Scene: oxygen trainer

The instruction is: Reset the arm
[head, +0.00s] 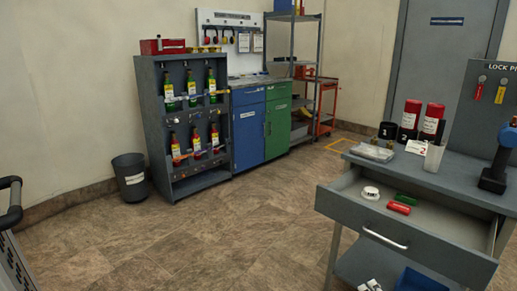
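Neither of my grippers shows in the head view, and no part of my arms can be made out with certainty. The grey workbench (455,182) stands at the right with its drawer (400,240) pulled open. In the drawer lie a white round piece (370,193), a green piece (408,199) and a red piece (399,208).
A grey rack (153,130) with several bottles stands at the back left, beside blue (248,135) and green (278,127) cabinets. A dark bin (131,178) is left of it. A cart handle (11,205) shows at the left edge. The middle floor is clear.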

